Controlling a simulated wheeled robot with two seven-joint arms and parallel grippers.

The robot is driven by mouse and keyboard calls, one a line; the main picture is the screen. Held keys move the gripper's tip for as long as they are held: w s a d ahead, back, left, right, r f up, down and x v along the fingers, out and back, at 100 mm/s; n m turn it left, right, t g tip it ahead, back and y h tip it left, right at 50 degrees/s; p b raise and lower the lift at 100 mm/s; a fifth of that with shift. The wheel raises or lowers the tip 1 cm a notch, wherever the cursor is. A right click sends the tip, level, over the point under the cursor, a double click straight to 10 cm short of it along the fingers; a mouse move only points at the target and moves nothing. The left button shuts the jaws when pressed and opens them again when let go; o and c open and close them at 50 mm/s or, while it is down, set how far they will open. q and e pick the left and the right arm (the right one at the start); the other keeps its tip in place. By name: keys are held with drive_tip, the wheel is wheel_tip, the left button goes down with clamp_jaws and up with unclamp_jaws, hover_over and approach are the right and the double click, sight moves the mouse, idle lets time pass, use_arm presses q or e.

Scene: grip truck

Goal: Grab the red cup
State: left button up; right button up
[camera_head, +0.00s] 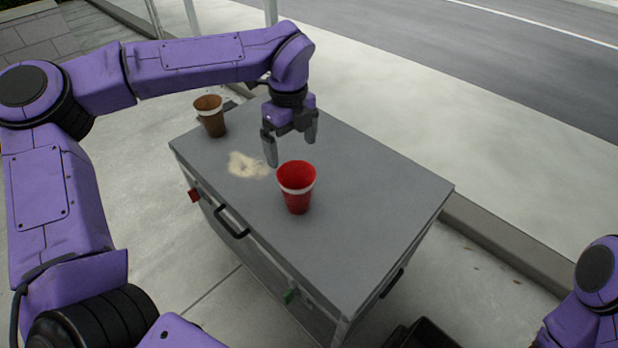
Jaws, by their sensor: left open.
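The red cup (297,190) with a white band stands upright on the grey top of a cabinet (370,200). My left gripper (291,150) is open, with its fingers pointing down. In the picture it is just above and slightly left of the red cup. The fingers look empty and are not around the cup; I cannot tell the exact gap. Only part of my right arm shows at the lower right, and its gripper is out of the picture.
A brown cup (210,117) with a pale band stands at the cabinet top's left corner. A beige spill-like patch (247,165) lies between the cups. The cabinet top's right side is clear. Dark handles (231,222) stick out from its sides.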

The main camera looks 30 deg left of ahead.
sight(297, 181)
use_arm(q)
drive_tip(key=f, duration=0.3)
drive_tip(key=d+f, duration=0.1)
drive_tip(key=f, duration=0.2)
drive_tip(key=s+f+b, duration=0.1)
drive_tip(key=f, duration=0.3)
drive_tip(key=shift+d, duration=0.15)
drive_tip(key=shift+w+f, duration=0.1)
drive_tip(key=shift+f, duration=0.15)
drive_tip(key=c, duration=0.8)
